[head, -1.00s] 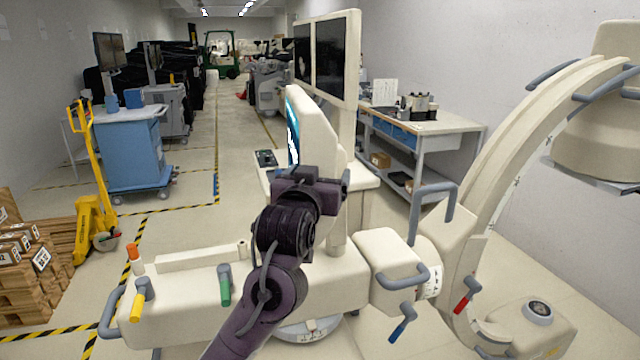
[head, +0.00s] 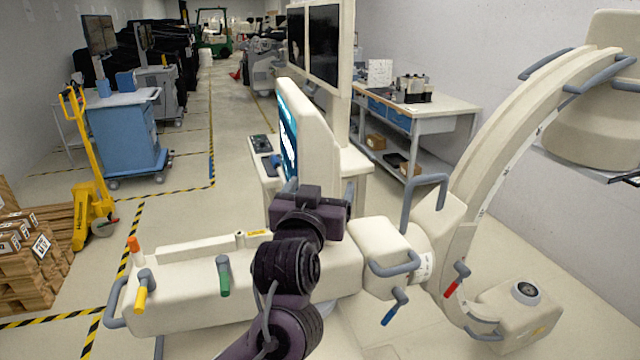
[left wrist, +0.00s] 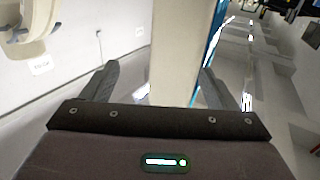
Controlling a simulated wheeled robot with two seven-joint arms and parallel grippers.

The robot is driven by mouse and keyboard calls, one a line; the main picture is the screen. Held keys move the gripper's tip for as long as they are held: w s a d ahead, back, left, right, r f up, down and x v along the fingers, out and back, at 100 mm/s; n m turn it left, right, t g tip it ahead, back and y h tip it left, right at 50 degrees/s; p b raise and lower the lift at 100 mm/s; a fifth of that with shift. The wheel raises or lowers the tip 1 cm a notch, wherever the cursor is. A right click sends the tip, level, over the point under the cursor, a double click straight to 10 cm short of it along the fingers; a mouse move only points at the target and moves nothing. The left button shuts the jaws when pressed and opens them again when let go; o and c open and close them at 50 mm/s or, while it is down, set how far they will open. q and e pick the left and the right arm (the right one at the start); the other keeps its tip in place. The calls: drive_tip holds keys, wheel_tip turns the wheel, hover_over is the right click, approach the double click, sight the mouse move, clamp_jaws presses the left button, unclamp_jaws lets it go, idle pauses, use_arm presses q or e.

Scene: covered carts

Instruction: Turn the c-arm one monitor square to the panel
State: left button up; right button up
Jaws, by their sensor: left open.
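The C-arm's cream-backed monitor (head: 312,135) stands upright above the cream C-arm body, its lit blue screen (head: 288,132) facing left and seen at a steep slant. My left gripper (head: 313,190) is low in front of the monitor's near edge; its wrist hides most of its fingers in the head view. In the left wrist view, the open fingers of my left gripper (left wrist: 158,82) stand on either side of the monitor's cream edge (left wrist: 178,55), with gaps showing. Contact cannot be told. My right gripper is out of view.
A twin-screen display (head: 323,45) rises behind the monitor. The C-arm body (head: 190,300) carries coloured handles (head: 223,277); the large C arc (head: 520,120) is at right. A workbench (head: 430,110), blue cart (head: 125,140) and yellow pallet jack (head: 88,190) stand around. The left aisle is clear.

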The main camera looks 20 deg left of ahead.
use_arm(q)
drive_tip(key=shift+s+d, duration=0.25)
drive_tip(key=shift+s, duration=0.3)
drive_tip(key=shift+p, duration=0.3)
drive_tip(key=s+d+p, duration=0.1)
drive_tip(key=s, duration=0.6)
drive_tip(key=shift+s+d, duration=0.15)
drive_tip(key=shift+s, duration=0.15)
drive_tip(key=shift+c, duration=0.2)
